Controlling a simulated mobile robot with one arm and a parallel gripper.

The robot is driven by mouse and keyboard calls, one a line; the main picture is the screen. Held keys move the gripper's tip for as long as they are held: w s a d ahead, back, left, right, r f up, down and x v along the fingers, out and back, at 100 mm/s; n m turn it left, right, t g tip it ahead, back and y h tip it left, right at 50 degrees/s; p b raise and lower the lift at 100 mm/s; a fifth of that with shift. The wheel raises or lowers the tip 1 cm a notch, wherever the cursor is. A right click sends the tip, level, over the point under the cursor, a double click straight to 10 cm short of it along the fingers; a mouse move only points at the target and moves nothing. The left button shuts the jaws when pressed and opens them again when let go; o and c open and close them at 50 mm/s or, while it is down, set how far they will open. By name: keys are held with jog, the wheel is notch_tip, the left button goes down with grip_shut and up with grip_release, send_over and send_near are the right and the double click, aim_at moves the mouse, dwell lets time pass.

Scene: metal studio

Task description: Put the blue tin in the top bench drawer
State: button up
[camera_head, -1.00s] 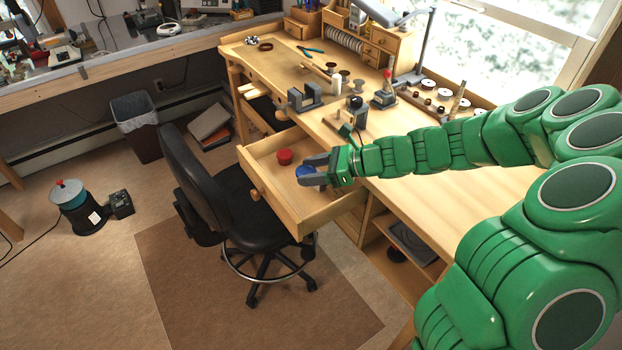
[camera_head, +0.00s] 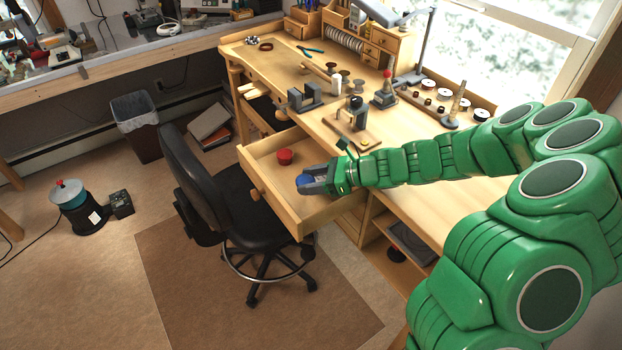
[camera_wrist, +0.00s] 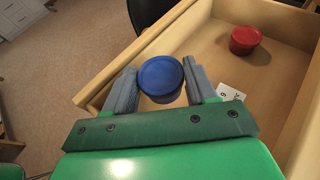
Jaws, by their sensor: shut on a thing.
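The blue tin (camera_head: 307,180) is between the fingers of my gripper (camera_head: 312,184), which is shut on it. In the wrist view the tin's round blue lid (camera_wrist: 161,75) faces up between the two grey fingers (camera_wrist: 158,80). The tin is over the inside of the pulled-out top bench drawer (camera_head: 278,214), close to the drawer's front wall (camera_wrist: 135,55). I cannot tell whether the tin touches the drawer floor. The fingers hide part of its side.
A white label (camera_wrist: 229,92) lies by the right finger. A black chair (camera_head: 205,185) stands against the drawer. Tools crowd the bench top (camera_head: 290,73).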

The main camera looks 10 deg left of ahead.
jog(key=shift+f, duration=0.5)
jog(key=o, duration=1)
jog(key=shift+f, duration=0.15)
jog(key=shift+o, duration=0.2)
jog(key=shift+s, duration=0.1)
jog(key=shift+r, duration=0.25)
jog(key=v, duration=0.3)
jog(key=shift+r, duration=0.45)
notch_tip(320, 180, up, 7)
send_over(307, 180)
jog(key=d, duration=0.4)
jog(key=shift+a, duration=0.1)
